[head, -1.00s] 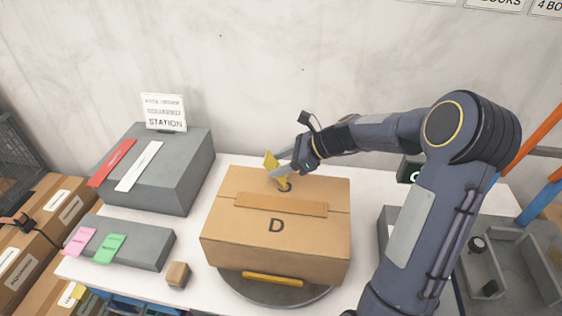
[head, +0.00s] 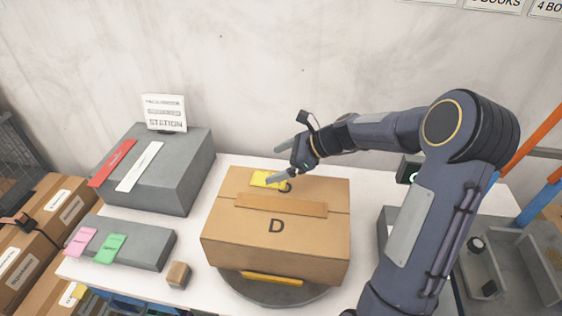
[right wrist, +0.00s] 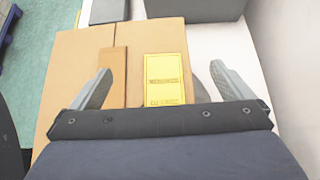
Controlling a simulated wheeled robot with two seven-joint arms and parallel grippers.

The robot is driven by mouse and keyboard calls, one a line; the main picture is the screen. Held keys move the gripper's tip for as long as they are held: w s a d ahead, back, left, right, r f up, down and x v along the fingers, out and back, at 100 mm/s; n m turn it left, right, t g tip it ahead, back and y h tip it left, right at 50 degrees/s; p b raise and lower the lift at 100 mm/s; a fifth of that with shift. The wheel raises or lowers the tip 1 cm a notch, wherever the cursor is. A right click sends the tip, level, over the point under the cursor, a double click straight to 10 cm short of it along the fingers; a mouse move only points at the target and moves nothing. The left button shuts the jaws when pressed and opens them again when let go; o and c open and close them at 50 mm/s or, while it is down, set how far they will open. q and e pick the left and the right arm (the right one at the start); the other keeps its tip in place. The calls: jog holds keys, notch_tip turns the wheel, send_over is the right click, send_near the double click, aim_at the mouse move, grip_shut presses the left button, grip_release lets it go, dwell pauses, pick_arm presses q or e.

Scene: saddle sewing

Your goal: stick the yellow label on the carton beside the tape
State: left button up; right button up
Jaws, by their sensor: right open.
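The cardboard carton (head: 240,240), marked D, sits on a round grey turntable (head: 262,292). A strip of brown tape (head: 282,205) runs along its top seam. The yellow label (head: 266,179) lies flat on the carton's top, behind the tape in the head view. In the right wrist view the label (right wrist: 166,78) lies beside the tape (right wrist: 112,75), with a narrow gap of bare carton between them. My right gripper (head: 277,163) is open just above the label, its fingers spread to either side and holding nothing. My left gripper is not in view.
A grey block (head: 185,165) with a red and a white label stands at the back left. A lower grey block (head: 150,250) holds pink and green labels. A small brown cube (head: 178,274) stands left of the carton. A grey tray (head: 510,270) is at right.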

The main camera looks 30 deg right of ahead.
jog(key=w+a+r+p, duration=0.2)
jog(key=a+r+p, duration=0.1)
jog(key=r+p, duration=0.1)
jog(key=shift+w+r, duration=0.2)
jog(key=shift+r, duration=0.6)
jog(key=shift+a+r, duration=0.1)
dwell(0.9)
notch_tip(320, 180, up, 6)
jog(key=shift+f, duration=0.1)
dwell(0.4)
